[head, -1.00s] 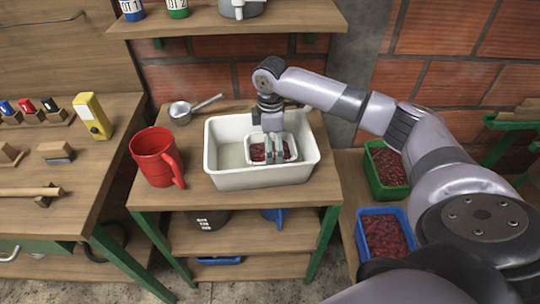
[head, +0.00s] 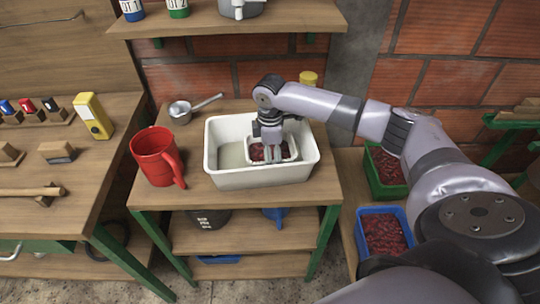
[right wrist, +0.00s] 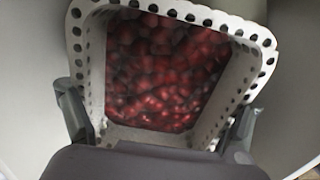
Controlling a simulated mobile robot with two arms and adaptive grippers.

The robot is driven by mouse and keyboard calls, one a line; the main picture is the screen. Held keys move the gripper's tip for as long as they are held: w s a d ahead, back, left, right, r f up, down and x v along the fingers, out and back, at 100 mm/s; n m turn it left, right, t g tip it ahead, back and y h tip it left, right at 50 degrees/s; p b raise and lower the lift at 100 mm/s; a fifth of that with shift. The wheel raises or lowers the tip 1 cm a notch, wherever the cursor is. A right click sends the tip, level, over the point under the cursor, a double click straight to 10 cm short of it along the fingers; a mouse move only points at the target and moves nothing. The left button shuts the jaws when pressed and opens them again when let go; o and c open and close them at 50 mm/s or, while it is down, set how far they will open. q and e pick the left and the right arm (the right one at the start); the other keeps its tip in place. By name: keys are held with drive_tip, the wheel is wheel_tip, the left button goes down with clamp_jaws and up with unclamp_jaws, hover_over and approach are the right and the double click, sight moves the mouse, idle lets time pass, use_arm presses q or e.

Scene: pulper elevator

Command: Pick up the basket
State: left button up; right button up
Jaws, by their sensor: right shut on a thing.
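The basket (head: 286,143) is a small white container with holes around its rim and red coffee cherries inside. It is inside a white rectangular tub (head: 260,178) on the wooden table. My right gripper (head: 272,155) points down into the tub and is shut on the basket. In the right wrist view the basket (right wrist: 97,60) fills the middle, with one finger at its left side and one at its right. I cannot tell whether the basket touches the tub floor. My left gripper is not in view.
A red jug (head: 155,160) and a metal dipper (head: 180,112) stand left of the tub. A shelf (head: 290,20) hangs above. Green (head: 385,188) and blue (head: 370,262) crates of cherries sit at the right. A yellow-lidded container (head: 308,78) is behind my right arm.

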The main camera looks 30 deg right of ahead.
drive_tip(key=c, duration=0.7)
drive_tip(key=shift+o, duration=0.2)
wheel_tip(320, 180, up, 20)
